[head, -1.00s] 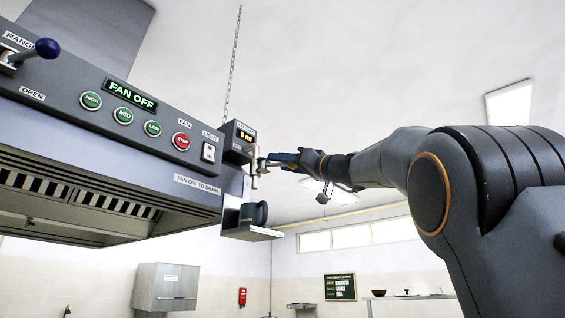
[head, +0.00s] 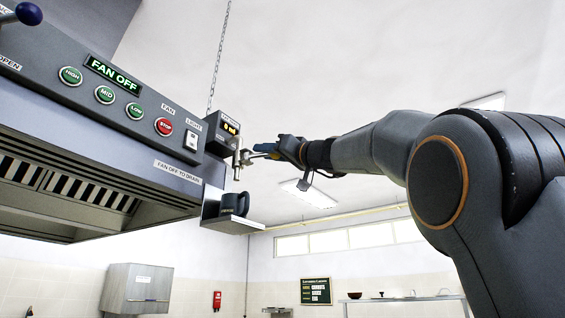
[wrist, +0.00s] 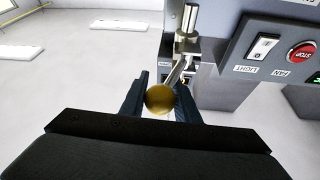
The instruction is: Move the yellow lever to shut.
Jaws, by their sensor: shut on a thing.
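The yellow lever has a yellow ball knob (wrist: 160,98) on a silver shaft that runs up to a metal valve (wrist: 187,42) in the wrist view. My gripper (wrist: 160,100) is shut on the lever, with one dark finger on each side of the knob. In the head view my gripper (head: 277,149) is beside the valve (head: 241,160) at the hood's right end. The lever there is thin and partly hidden by the fingers. The valve's pipe hangs above a dark mug (head: 235,204) on a small shelf (head: 232,225).
The hood panel (head: 85,100) carries green buttons, a red stop button (head: 163,126), a light switch (head: 191,140) and a "FAN OFF" display (head: 114,75). A small display box (head: 222,134) sits by the valve. A chain (head: 219,55) hangs behind.

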